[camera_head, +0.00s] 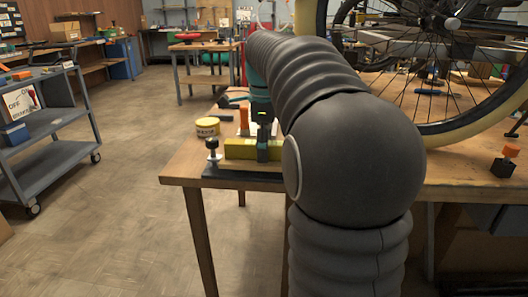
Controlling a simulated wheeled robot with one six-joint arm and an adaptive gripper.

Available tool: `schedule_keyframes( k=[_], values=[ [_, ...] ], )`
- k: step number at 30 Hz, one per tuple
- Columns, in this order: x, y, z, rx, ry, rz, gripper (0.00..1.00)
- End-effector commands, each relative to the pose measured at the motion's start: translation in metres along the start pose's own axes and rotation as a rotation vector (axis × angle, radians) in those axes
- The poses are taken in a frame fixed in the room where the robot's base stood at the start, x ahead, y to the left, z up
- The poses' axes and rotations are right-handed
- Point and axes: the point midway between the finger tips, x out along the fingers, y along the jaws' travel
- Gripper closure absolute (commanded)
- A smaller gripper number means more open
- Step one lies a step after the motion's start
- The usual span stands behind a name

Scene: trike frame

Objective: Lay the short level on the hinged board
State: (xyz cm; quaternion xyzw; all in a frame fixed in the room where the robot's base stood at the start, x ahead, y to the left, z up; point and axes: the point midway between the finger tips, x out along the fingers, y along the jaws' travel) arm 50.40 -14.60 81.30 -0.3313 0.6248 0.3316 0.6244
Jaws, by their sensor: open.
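The short level is a yellow bar (240,148) near the left front corner of the wooden workbench. It lies level above what looks like the hinged board (235,175), a low dark slab with a wood-coloured strip along it. It appears to rest there, but I cannot tell whether it touches all along. My gripper (262,155) points down at the level's right part, with its dark fingers open around or just in front of the bar. My own arm hides the right end of the level and of the board.
A black-knobbed clamp (213,152) stands at the level's left end. A bicycle wheel (440,75) fills the right side above the bench. An orange-topped clamp (505,160) stands at right. A grey cart (50,110) is at left; floor between is clear.

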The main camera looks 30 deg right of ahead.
Motion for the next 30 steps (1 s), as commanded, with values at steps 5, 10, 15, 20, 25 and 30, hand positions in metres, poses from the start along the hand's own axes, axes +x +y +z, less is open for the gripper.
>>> schedule_keyframes(
  k=[5,10,15,20,25,30],
  values=[
    [0.0,0.0,0.0,0.0,0.0,-0.001,0.4],
    [-0.001,0.0,0.0,0.0,0.0,-0.001,0.82],
    [-0.001,0.0,0.0,0.0,0.0,-0.001,1.0],
    [-0.001,0.0,0.0,0.0,0.0,-0.001,1.0],
    [-0.007,0.0,0.0,0.0,-0.001,-0.003,1.0],
    [-0.026,-0.001,0.0,0.0,-0.001,-0.004,1.0]
  ],
)
